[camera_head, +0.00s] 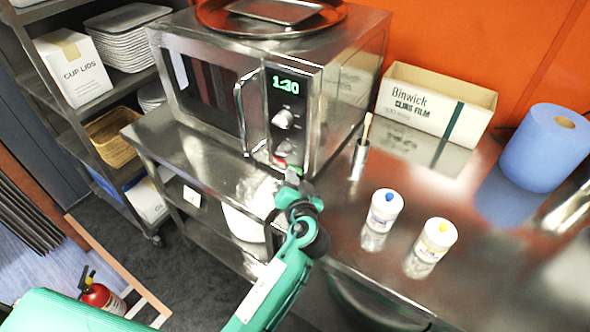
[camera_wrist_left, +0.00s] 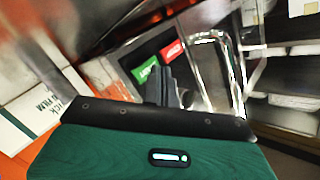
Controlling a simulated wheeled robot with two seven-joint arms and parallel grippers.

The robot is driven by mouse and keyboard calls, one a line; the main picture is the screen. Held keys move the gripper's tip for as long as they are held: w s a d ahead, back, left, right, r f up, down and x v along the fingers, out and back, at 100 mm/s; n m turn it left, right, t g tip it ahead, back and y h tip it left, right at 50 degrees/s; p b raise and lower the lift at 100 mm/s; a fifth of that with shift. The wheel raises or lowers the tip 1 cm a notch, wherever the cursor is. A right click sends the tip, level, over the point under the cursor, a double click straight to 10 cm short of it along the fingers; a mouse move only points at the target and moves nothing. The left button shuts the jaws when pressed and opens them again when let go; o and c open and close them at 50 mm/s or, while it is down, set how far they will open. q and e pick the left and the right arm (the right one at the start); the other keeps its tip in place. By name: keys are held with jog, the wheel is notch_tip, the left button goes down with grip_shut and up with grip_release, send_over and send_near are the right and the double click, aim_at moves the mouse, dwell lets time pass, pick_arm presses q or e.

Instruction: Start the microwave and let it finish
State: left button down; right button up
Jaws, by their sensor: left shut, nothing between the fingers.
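The steel microwave (camera_head: 205,85) stands on the counter with its door shut. Its display (camera_head: 287,84) reads 1:30 in green. Below are a knob (camera_head: 284,119) and, at the panel's bottom, a red button (camera_head: 279,162) and a green one beside it, partly hidden by my gripper. The wrist view shows the green button (camera_wrist_left: 147,72) and red button (camera_wrist_left: 172,50) clearly. My left gripper (camera_head: 292,178) is shut and empty, just in front of the panel's lower edge. Its fingers (camera_wrist_left: 165,82) point towards the buttons; I cannot tell whether they touch. My right gripper is out of view.
The microwave's door handle (camera_head: 242,112) juts out left of the panel. To the right stand a brush in a holder (camera_head: 360,158), two white shakers (camera_head: 384,210) (camera_head: 432,240), a cling film box (camera_head: 435,105) and a blue roll (camera_head: 540,150). A tray (camera_head: 222,22) tops the microwave.

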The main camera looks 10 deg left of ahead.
pick_arm(q)
jog(key=shift+s+a+f, duration=0.1)
jog(key=shift+s+a, duration=0.2)
jog(key=shift+s, duration=0.4)
jog(key=shift+s+a+f, duration=0.1)
jog(key=shift+s+a, duration=0.15)
jog(key=shift+s, duration=0.45)
jog(key=shift+s+a+f, duration=0.1)
jog(key=shift+s+a, duration=0.2)
jog(key=shift+s, duration=0.4)
